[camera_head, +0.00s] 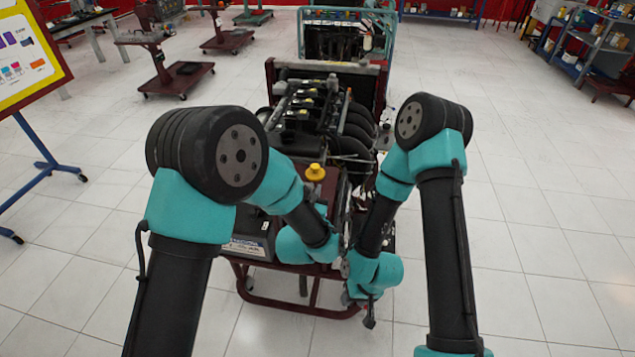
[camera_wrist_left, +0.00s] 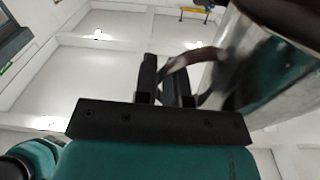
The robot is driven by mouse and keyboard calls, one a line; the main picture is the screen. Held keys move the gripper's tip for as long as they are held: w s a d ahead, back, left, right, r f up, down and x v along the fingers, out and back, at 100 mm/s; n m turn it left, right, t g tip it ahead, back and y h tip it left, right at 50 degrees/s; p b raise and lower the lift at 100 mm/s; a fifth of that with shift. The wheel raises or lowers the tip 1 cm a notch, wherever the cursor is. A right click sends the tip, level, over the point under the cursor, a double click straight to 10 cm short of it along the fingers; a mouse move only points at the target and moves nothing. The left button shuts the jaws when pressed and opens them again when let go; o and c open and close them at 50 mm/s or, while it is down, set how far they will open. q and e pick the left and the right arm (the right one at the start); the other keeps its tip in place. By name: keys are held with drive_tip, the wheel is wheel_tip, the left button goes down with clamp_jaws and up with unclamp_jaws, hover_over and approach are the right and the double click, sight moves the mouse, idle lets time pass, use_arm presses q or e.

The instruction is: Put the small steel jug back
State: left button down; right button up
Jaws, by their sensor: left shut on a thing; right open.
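In the left wrist view the small steel jug (camera_wrist_left: 270,70) fills the upper right, a shiny curved metal body cut off by the frame edge. Its thin strap handle (camera_wrist_left: 205,56) runs to my left gripper (camera_wrist_left: 166,78), whose two black fingers are closed on it. In the head view the left gripper is mostly hidden behind its own teal wrist, low in front of the engine stand, and I cannot make out the jug clearly there. My right gripper (camera_head: 364,308) is lower, beside the stand's front right, pointing down; it is open and nothing shows in it.
An engine (camera_head: 305,103) on a dark red wheeled stand (camera_head: 290,303) stands straight ahead. A yellow cap (camera_head: 315,172) and a battery with a label (camera_head: 246,246) are at its near end. A sign board (camera_head: 28,55) stands left. Tiled floor (camera_head: 540,240) is clear at right.

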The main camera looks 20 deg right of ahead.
use_arm(q)
drive_tip(key=shift+w+d, duration=0.15)
drive_tip(key=shift+w, duration=0.1)
drive_tip(key=x, duration=0.4)
drive_tip(key=shift+f, duration=0.25)
drive_tip(key=shift+f, duration=0.15)
drive_tip(key=c, duration=1.2)
unclamp_jaws()
